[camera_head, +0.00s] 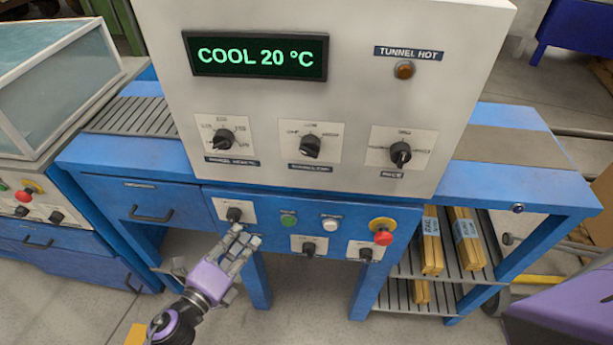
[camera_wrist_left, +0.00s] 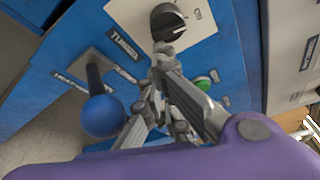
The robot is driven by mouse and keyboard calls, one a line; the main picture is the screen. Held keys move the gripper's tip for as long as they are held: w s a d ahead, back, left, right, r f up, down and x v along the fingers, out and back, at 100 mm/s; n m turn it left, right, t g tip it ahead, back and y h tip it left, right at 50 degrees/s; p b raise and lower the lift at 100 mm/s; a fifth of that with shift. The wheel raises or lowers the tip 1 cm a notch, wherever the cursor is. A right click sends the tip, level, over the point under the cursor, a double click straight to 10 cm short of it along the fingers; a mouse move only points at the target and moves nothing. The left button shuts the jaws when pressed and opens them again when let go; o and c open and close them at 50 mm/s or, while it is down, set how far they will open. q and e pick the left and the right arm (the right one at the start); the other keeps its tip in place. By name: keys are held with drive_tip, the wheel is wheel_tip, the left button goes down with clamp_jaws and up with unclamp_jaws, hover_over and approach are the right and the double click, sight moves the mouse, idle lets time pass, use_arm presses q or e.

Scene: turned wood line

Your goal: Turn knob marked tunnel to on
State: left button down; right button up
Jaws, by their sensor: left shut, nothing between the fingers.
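The black tunnel knob (camera_head: 234,214) sits on a white plate on the blue front panel, under the left part of the big white panel. In the left wrist view the knob (camera_wrist_left: 166,20) shows at the top, with an "ON" mark to its right and a "TUNNEL" label (camera_wrist_left: 123,41) beside its plate. Which mark its pointer meets is hard to tell. My left gripper (camera_head: 243,234) is shut and empty, its fingertips just below the knob. In the wrist view the fingertips (camera_wrist_left: 165,52) overlap the knob's lower edge; contact is unclear. My right gripper is not in view.
A blue ball-ended lever (camera_wrist_left: 101,116) stands out close beside my fingers. A green button (camera_head: 288,219), a white button (camera_head: 330,224), other black knobs and a red emergency stop (camera_head: 383,237) lie to the right. The display (camera_head: 256,56) reads COOL 20 °C; the TUNNEL HOT lamp (camera_head: 404,70) is amber.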

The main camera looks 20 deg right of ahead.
use_arm(q)
drive_tip(key=shift+w+a+f, duration=0.1)
drive_tip(key=shift+a+f, duration=0.15)
idle(1.1)
drive_tip(key=shift+f, duration=0.1)
